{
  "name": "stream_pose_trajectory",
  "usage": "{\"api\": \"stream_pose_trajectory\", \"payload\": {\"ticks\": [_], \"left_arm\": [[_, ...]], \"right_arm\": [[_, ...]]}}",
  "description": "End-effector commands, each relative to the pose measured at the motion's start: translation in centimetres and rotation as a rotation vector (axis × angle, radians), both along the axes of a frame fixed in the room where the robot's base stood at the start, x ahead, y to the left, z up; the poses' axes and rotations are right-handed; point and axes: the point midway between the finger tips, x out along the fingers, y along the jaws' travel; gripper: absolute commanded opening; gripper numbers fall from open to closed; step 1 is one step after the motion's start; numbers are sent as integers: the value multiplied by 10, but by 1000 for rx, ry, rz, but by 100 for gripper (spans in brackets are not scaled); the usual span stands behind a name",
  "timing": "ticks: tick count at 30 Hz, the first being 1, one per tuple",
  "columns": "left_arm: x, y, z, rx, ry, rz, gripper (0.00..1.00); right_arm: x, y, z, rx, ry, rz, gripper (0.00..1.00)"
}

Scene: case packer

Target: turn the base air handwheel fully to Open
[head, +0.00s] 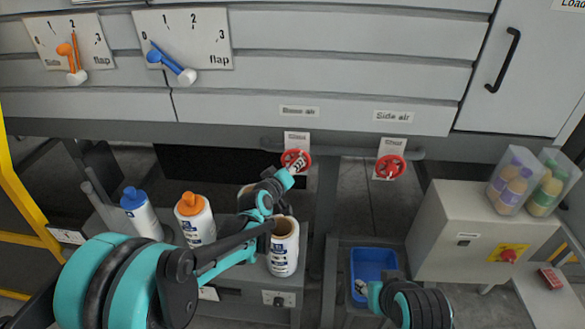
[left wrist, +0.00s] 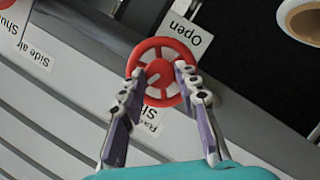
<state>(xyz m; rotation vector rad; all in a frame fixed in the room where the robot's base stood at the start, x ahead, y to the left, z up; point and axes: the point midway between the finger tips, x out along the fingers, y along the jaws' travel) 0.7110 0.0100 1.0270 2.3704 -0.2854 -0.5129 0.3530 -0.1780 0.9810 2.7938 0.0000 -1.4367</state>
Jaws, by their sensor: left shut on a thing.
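The base air handwheel (head: 288,156) is a small red wheel on the pipe under the grey panel, below the "Base air" label (head: 299,111). My left gripper (head: 297,166) reaches up to it and is shut on it. In the left wrist view the two fingers (left wrist: 159,84) grip the red wheel (left wrist: 150,48) on opposite sides of its rim. A white plate behind the wheel reads "Open" (left wrist: 185,30) at one end; the text at its other end is partly covered by the wheel and fingers. My right gripper (head: 364,288) is low by the blue bin; its fingers are too small to tell.
A matching side air handwheel (head: 391,166) is to the right on the same pipe. A blue bin (head: 374,262) and a grey control box (head: 462,236) are at right.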

Motion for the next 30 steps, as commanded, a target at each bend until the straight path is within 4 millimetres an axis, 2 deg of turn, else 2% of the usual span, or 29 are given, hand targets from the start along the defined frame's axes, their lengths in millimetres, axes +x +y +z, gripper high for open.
{"api": "stream_pose_trajectory", "payload": {"ticks": [11, 30], "left_arm": [[-1, -2, 2, 145, -13, -2, 3], [-1, -9, 3, 729, -64, -2, 3]], "right_arm": [[0, 0, 8, 0, 0, 0, 40], [0, 0, 23, 0, 0, 0, 40]]}}
